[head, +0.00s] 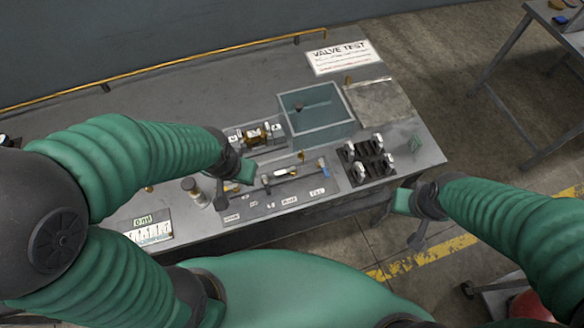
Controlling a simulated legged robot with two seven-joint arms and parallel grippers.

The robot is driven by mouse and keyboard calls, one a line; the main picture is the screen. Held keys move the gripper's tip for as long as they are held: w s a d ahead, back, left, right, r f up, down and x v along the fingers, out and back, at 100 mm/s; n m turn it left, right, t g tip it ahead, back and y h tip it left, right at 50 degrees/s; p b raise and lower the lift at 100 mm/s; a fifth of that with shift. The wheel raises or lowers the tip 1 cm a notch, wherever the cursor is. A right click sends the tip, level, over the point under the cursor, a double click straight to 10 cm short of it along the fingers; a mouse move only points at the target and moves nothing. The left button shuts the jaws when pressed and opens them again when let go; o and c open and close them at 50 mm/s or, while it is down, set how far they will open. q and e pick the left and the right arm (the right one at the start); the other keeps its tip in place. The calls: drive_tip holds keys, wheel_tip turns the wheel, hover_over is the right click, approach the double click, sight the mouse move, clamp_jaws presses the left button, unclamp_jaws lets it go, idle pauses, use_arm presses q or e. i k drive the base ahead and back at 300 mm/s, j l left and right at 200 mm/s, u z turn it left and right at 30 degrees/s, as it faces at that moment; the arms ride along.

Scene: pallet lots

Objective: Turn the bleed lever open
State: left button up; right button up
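A dark panel (282,190) with several small white labels lies on the grey bench, front middle. It carries a slim horizontal fitting with a light bar (287,173) and a blue end (324,169). A small brass piece (301,156) stands behind it. I cannot tell which part is the bleed lever; the labels are too small to read. My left gripper (234,185) is over the panel's left end, its prongs apart, with nothing seen between them. My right gripper (409,219) is off the bench's front right edge, prongs apart and empty.
A teal open box (318,132) stands behind the panel, with a brass fitting (257,137) left of it. A black rack (352,173) with white parts is to the right. A metal cylinder (194,192) stands front left. A VALVE TEST sign (343,57) is behind.

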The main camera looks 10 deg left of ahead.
sight(293, 169)
drive_tip(key=k+j+z, duration=0.1)
drive_tip(key=j+z, duration=0.15)
drive_tip(key=k+j+z, duration=0.1)
drive_tip(key=j+z, duration=0.15)
drive_tip(key=k+j+z, duration=0.25)
drive_tip(key=i+j, duration=0.1)
